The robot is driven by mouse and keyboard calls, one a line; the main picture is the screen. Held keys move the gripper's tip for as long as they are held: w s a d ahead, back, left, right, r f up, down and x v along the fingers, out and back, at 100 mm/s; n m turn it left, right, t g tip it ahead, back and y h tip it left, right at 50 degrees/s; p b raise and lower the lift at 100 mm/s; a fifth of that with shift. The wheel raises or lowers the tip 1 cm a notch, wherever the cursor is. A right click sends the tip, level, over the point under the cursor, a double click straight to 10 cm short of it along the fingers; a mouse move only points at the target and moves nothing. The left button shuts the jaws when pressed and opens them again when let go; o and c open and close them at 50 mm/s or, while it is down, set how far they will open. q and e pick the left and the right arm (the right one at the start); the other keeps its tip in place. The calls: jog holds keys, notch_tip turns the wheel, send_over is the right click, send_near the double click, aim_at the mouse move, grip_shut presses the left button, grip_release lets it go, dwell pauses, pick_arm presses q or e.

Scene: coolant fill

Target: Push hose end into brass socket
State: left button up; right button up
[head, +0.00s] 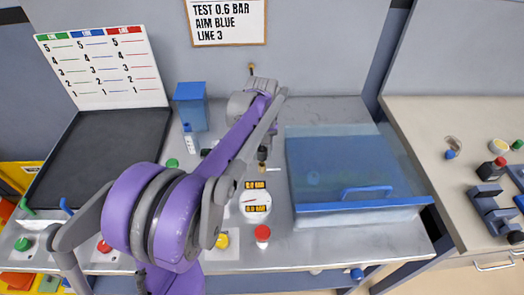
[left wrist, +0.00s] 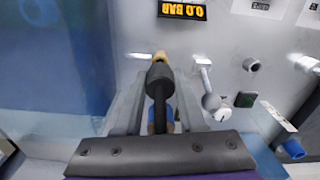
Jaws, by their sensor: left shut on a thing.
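My left gripper (head: 266,136) reaches down over the steel bench. In the left wrist view, its two grey fingers (left wrist: 158,108) are shut on a black hose end (left wrist: 160,76), which also shows below the gripper in the head view (head: 262,153). The brass socket (left wrist: 160,57) shows right at the tip of the hose end, and in the head view (head: 262,167) just in front of it. The two look in line and meeting; I cannot tell how deep the hose end sits. My right gripper is not in view.
A gauge panel (head: 255,205) with yellow readouts lies in front of the socket; one reads 0.0 BAR. A clear box with a blue lid (head: 340,170) stands close on the right. A blue container (head: 191,105) stands behind left.

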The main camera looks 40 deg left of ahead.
aim_at(262, 149)
pick_arm(q)
jog(key=shift+f+b, duration=0.85)
jog(key=shift+f, duration=0.6)
jog(key=shift+r, duration=0.25)
jog(key=shift+r+p, duration=0.65)
jog(key=shift+r, duration=0.3)
jog(key=shift+f+b, duration=0.65)
jog(key=shift+f, duration=0.45)
dwell(0.9)
jog(key=o, duration=1.1)
jog(key=shift+o, duration=0.2)
notch_tip(262, 149, up, 11)
jog(key=shift+f+p, duration=0.1)
jog(key=shift+p, duration=0.25)
